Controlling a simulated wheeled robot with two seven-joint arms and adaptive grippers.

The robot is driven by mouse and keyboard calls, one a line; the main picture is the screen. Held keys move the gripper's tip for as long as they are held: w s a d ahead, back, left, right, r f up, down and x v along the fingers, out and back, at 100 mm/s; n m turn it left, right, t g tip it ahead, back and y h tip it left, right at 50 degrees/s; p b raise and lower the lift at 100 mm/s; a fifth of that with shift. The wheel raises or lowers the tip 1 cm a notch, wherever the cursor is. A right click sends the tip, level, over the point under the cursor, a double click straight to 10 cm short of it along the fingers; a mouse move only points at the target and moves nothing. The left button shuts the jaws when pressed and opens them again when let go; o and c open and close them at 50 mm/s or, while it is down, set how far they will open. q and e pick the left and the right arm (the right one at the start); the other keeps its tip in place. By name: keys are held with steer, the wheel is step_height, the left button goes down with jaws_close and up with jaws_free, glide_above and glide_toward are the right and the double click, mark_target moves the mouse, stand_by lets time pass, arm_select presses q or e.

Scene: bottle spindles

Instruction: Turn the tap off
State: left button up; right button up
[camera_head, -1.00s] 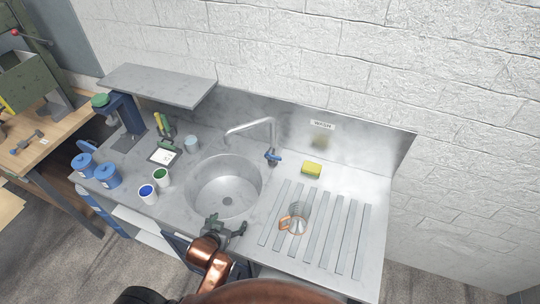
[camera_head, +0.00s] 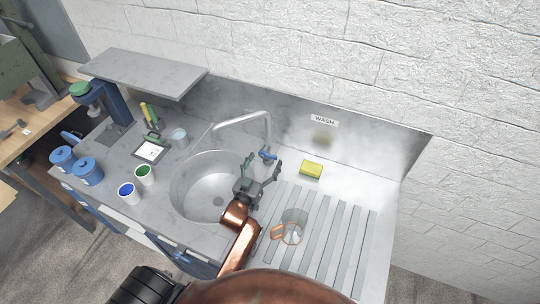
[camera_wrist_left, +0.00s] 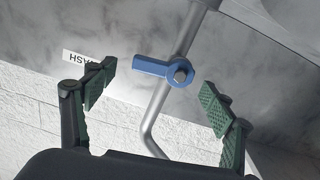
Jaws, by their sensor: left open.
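The tap (camera_head: 241,119) is a grey bent pipe rising behind the round sink, its spout reaching left over the bowl. Its blue lever handle (camera_head: 268,155) sits low on the upright pipe and points to the side. In the left wrist view the blue handle (camera_wrist_left: 155,69) lies ahead of and between the fingers, not touched. My left gripper (camera_head: 263,168) is open and empty, just in front of the handle; its green-padded fingertips also show in the left wrist view (camera_wrist_left: 158,85). No water stream can be made out. My right gripper is not in view.
The sink (camera_head: 190,205) lies left of my gripper. A yellow sponge (camera_head: 311,168) sits right of the tap. A clear mug with an orange handle (camera_head: 293,228) stands on the ribbed drainboard (camera_head: 335,232). Cups, canisters and a tablet are on the left counter.

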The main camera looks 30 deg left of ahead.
mark_target(267, 156)
arm_select(q)
steer(key=shift+w+a, duration=0.25)
steer(key=shift+w, duration=1.4)
steer(key=c, duration=1.2)
steer(key=shift+f+m, duration=0.1)
steer(key=shift+m, duration=0.5)
steer(key=o, duration=1.2)
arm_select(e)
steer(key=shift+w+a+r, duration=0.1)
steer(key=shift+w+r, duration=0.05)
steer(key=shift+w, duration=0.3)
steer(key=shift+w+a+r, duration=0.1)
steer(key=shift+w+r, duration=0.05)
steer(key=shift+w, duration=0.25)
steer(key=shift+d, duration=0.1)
